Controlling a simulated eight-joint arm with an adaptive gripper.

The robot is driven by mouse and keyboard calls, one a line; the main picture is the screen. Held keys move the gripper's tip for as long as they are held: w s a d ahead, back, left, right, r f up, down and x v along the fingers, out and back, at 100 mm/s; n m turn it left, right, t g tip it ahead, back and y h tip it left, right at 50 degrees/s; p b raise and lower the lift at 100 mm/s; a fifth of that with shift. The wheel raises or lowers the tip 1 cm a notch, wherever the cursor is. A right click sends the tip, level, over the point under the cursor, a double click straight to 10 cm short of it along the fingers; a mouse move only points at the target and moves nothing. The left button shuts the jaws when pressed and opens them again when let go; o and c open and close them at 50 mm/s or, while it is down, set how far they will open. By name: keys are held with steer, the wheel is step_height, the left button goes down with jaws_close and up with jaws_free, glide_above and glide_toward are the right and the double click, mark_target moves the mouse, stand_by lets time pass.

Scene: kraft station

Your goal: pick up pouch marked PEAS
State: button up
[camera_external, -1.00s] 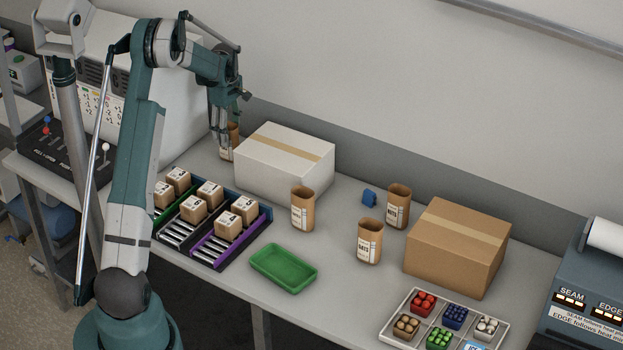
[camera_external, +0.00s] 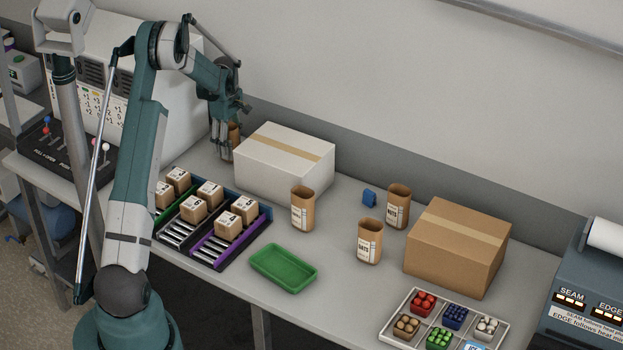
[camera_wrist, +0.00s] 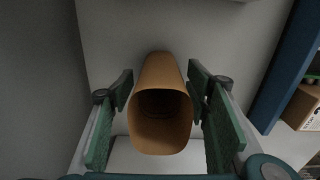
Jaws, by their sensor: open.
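A brown kraft pouch (camera_wrist: 160,134) stands open-topped between my gripper's fingers (camera_wrist: 160,92) in the wrist view. Gaps show between the pouch and both fingers. In the external view my gripper (camera_external: 225,150) is low behind the white box, around this pouch (camera_external: 235,136), which is mostly hidden. Its label cannot be read. Three other kraft pouches stand on the table: one in the middle (camera_external: 302,209), one at the front right (camera_external: 369,242) and one behind it (camera_external: 397,206). Their labels are too small to read surely.
A white box (camera_external: 284,168) stands right beside my gripper. A rack with several small cartons (camera_external: 212,250) lies in front.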

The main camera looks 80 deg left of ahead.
steer(key=shift+c, duration=0.4)
steer(key=c, duration=0.9)
steer(key=shift+r, duration=5)
